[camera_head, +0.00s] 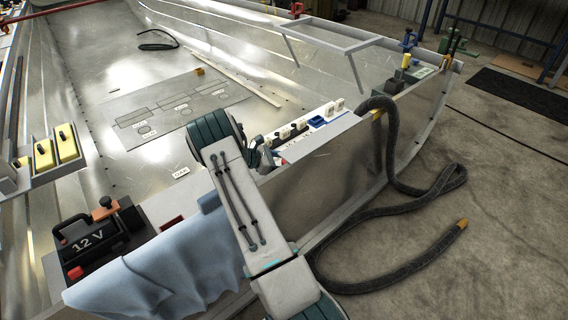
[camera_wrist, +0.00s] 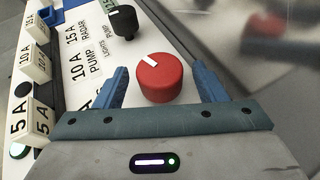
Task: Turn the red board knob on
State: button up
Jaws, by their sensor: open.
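The red board knob (camera_wrist: 160,80) is a round red cap with a white pointer line on top, which points up and to the left in the wrist view. It stands on a white labelled board (camera_wrist: 85,70). My gripper (camera_wrist: 162,85) is open, with one blue finger on each side of the knob. I see a gap between the left finger and the knob, and the right finger also looks apart from it.
A black knob (camera_wrist: 123,22) with a white line stands beyond the red one. White blocks marked 5 A (camera_wrist: 18,117) and others line the left. In the head view a 12 V battery (camera_head: 90,240), blue cloth (camera_head: 165,270) and black hose (camera_head: 390,150) lie around my arm.

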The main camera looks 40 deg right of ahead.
jog(key=c, duration=1)
jog(key=shift+o, duration=0.2)
jog(key=shift+w+d+f+m+g+b, duration=0.1)
jog(key=shift+w+m+g+b, duration=0.05)
jog(key=shift+m+g+b, duration=0.5)
jog(key=shift+m+g+y+b, duration=0.4)
jog(key=shift+m+g+y, duration=0.3)
jog(key=shift+m+g, duration=0.25)
jog(key=o, duration=1)
jog(key=shift+c, duration=0.2)
jog(key=p+v, duration=0.1)
jog(key=v, duration=1.3)
jog(key=shift+r+p, duration=0.2)
jog(key=shift+p, duration=0.2)
jog(key=shift+d, duration=0.15)
